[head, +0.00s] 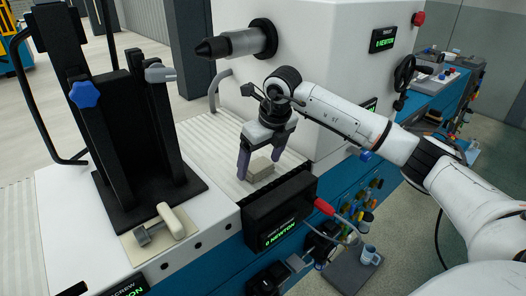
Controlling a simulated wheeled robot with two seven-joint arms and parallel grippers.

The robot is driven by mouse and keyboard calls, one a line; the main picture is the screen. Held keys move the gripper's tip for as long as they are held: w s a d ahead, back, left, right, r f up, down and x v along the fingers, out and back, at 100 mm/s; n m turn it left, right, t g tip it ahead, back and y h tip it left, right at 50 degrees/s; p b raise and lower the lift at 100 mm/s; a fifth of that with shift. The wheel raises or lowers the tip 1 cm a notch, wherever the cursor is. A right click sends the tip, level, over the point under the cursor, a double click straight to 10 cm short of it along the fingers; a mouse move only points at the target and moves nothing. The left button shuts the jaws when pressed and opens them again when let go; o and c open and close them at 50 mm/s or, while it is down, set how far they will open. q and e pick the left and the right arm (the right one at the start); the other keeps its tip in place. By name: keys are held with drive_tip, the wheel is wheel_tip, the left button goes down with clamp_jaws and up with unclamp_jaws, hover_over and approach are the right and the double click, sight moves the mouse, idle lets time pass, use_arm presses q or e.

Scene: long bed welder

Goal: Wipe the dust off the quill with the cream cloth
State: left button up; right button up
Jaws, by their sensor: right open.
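The quill (243,43) is a grey cylinder sticking out to the left from the white housing, with a dark pointed tip. Any dust on it is too small to tell. A small beige folded piece, which looks like the cream cloth (261,168), lies on the ribbed pale bed below the quill. My right gripper (262,158) points down over the cloth, its purple-grey fingers apart on either side of it. I cannot tell whether they touch it. My left gripper is not in view.
A black upright fixture (130,130) with a blue star knob stands at the left. A beige mat (137,250) holds a cream-handled tool. A black display box (281,212) with a red handle stands in front of the cloth. The white housing (330,50) rises behind my right arm.

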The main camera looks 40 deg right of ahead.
sight(260, 165)
drive_tip(key=shift+f, duration=0.25)
drive_tip(key=c, duration=1.2)
drive_tip(key=shift+w+r, duration=0.1)
drive_tip(key=shift+r, duration=0.05)
wheel_tip(260, 165, up, 8)
drive_tip(key=p, duration=0.6)
drive_tip(key=shift+r, duration=0.95)
